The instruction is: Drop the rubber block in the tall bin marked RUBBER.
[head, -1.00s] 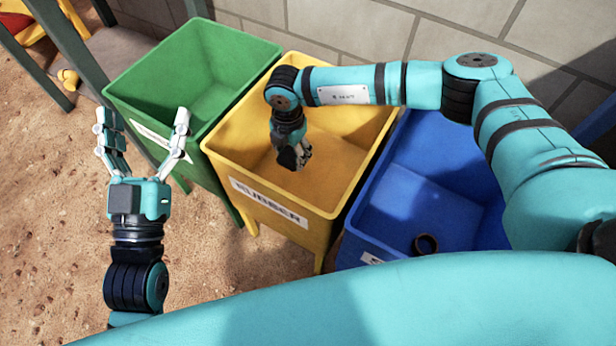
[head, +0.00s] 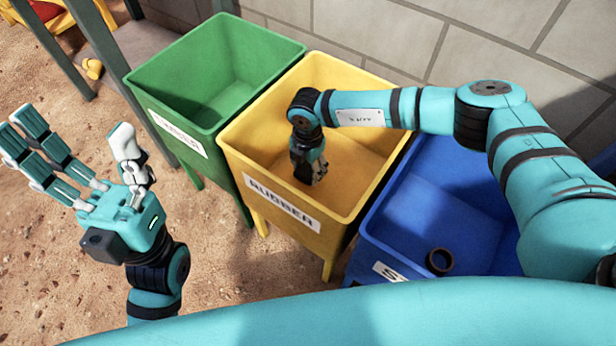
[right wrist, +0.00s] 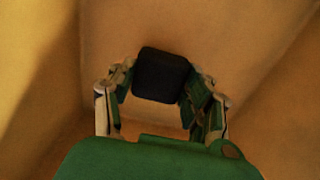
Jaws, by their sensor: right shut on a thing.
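The yellow bin (head: 230,160) carries a label reading RUBBER and stands between a green and a blue bin. My right gripper (head: 310,182) points down inside the yellow bin's opening, below its rim. In the right wrist view my right gripper (right wrist: 163,98) is shut on a black block (right wrist: 162,75), the rubber block, with the bin's inner surfaces around it. In the head view the block is mostly hidden by the fingers. My left gripper (head: 100,155) is open and empty, raised in front of the green bin at the left.
The green bin (head: 160,105) is at the left, its label hard to read. The blue bin (head: 375,240) at the right holds a dark ring (head: 439,261). A block wall (head: 400,35) runs behind the bins. Sandy ground (head: 60,270) lies in front.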

